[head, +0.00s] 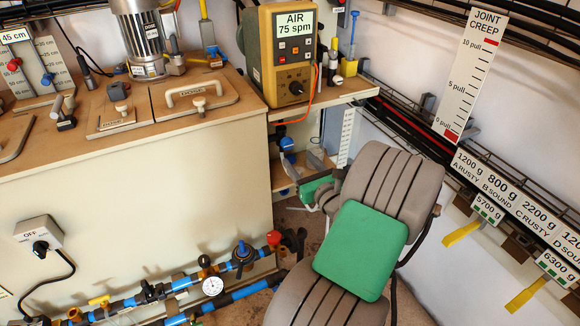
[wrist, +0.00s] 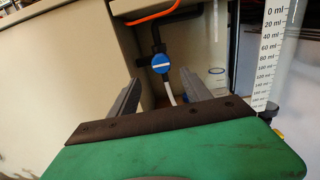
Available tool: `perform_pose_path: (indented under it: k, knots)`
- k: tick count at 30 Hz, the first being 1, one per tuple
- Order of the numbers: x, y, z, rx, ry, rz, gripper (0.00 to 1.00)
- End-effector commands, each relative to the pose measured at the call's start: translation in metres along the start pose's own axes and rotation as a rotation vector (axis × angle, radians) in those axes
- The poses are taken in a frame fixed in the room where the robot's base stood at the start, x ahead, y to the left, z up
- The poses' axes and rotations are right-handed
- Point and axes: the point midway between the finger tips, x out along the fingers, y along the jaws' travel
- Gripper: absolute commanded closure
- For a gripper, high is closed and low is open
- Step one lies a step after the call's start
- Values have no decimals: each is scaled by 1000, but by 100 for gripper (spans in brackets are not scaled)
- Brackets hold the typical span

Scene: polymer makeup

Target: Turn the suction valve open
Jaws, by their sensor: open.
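A round blue valve knob (wrist: 160,63) with a white bar across it sits on a dark vertical pipe in the wrist view. It appears to be the suction valve, though no label is readable. The white bar lies nearly level, across the pipe. In the head view the blue valve (head: 287,144) shows under the pump shelf. My gripper (wrist: 159,84) is open and empty, its two grey fingers pointing toward the valve with the knob between them in the picture. The fingers appear short of the knob and apart from it. My arm hides part of the gripper in the head view.
The shelf (head: 335,97) carries the air pump (head: 283,52) above the valve. An orange hose (wrist: 155,13) crosses above it. A millilitre scale (wrist: 271,50) stands at right and a clear beaker (wrist: 216,76) behind the right finger. A cabinet wall (head: 140,185) bounds the left.

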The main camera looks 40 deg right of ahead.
Motion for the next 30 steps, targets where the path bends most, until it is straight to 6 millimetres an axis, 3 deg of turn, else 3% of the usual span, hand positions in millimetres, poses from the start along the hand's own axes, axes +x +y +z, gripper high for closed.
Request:
perform_pose_path:
  k: [14,23,30]
  knots:
    - [71,-4,2,16,-8,-8,44]
    - [76,-5,4,15,-8,-10,44]
    - [75,-4,4,15,-7,-10,64]
